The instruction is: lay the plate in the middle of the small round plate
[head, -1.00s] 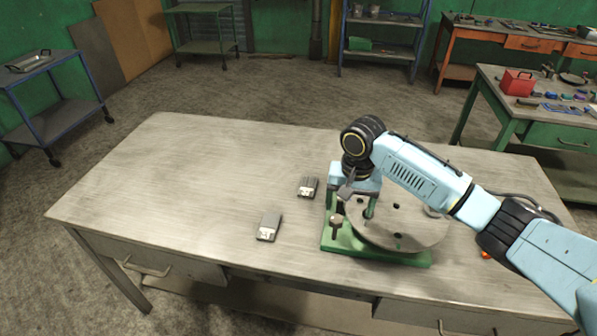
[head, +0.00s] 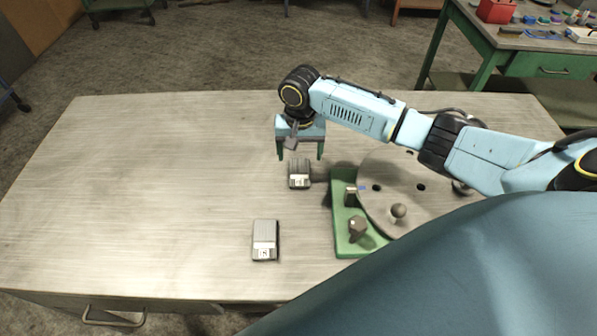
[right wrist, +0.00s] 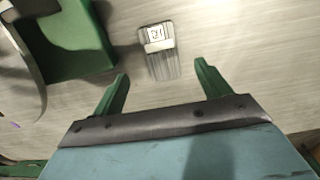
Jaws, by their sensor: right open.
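Two small grey rectangular plates with pale labelled ends lie flat on the table, the far one (head: 299,174) and the near one (head: 265,240); I cannot tell which the task means. A grey round plate (head: 420,207) with holes sits on a green base (head: 345,225), partly hidden by my arm and a blue shape. My right gripper (head: 300,157) is open and empty, pointing down by the far grey plate. In the right wrist view, one grey plate (right wrist: 160,58) lies beyond the open fingers (right wrist: 161,72), apart from them. My left gripper is not in view.
The metal table (head: 150,190) is clear on the left. Posts with knobs (head: 357,228) stand on the green base. A large blue shape covers the lower right. A green workbench (head: 545,62) with a red box (head: 496,10) stands behind at right.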

